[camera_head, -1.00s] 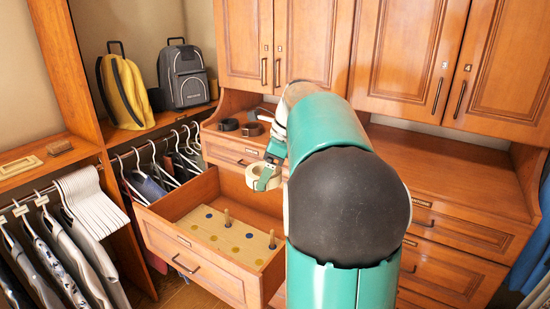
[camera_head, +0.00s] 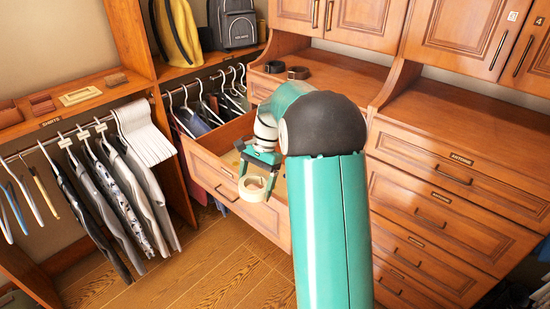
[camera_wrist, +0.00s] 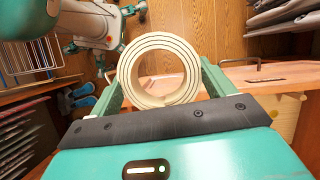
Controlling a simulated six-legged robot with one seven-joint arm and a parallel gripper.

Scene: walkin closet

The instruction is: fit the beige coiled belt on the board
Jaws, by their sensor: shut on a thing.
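The beige coiled belt (camera_head: 253,196) hangs from my gripper (camera_head: 261,172) in front of the open drawer (camera_head: 225,178). In the wrist view the belt (camera_wrist: 126,77) is a round coil between the two green fingers of my gripper (camera_wrist: 160,76), which is shut on it. The board (camera_head: 230,160) lies inside the drawer; only a pale strip shows in the head view, behind the drawer front and my arm. Its pegs and coloured dots are hidden there. A pale surface that looks like the board (camera_wrist: 284,116) shows at the right of the wrist view.
Two dark coiled belts (camera_head: 298,73) sit on the counter behind. Clothes on hangers (camera_head: 105,195) fill the rail at left. Closed drawers (camera_head: 440,210) stand at right. The wooden floor (camera_head: 190,275) before the drawer is clear.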

